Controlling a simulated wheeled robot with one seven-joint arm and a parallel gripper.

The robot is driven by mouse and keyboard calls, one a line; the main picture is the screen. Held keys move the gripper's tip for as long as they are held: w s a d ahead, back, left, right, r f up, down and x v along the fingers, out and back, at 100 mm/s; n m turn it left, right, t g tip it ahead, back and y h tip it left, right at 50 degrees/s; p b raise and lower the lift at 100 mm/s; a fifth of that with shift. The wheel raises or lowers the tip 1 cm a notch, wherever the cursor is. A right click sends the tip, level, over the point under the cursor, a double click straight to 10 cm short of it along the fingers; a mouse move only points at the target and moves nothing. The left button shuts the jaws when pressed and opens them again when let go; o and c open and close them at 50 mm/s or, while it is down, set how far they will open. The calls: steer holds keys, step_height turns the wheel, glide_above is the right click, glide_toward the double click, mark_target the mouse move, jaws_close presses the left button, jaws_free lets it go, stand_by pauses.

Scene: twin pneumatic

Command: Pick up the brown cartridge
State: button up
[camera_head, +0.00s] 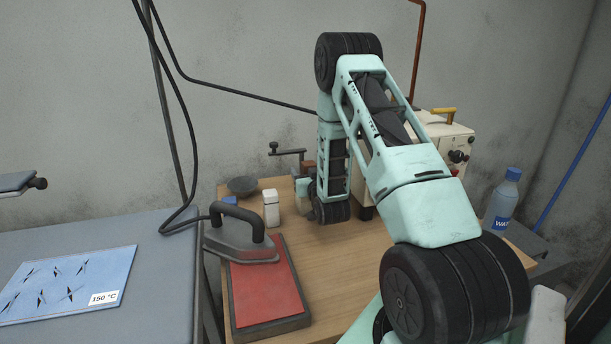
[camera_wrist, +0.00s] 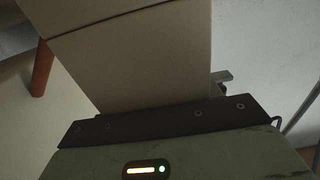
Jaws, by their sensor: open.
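I cannot make out the brown cartridge for certain in either view. A small reddish-brown piece (camera_head: 308,167) shows beside the crank device, partly behind my arm; I cannot tell whether it is the cartridge. My gripper (camera_head: 304,188) is low over the wooden table, left of the lower arm link. It is open, with its fingers mostly hidden in the head view. In the wrist view a large beige surface fills the middle, behind a dark strip and a green body with lights. No brown cartridge shows between the jaws.
The wooden table (camera_head: 340,283) carries an iron (camera_head: 240,240) on a red pad (camera_head: 265,297), a small white container (camera_head: 271,208), a dark bowl (camera_head: 243,185), a crank device (camera_head: 288,152) and a cream machine (camera_head: 458,140). A water bottle (camera_head: 503,203) stands at the right. My arm blocks the middle.

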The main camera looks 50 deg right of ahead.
steer(key=shift+c, duration=0.3)
steer(key=c, duration=1.1)
steer(key=shift+r, duration=0.1)
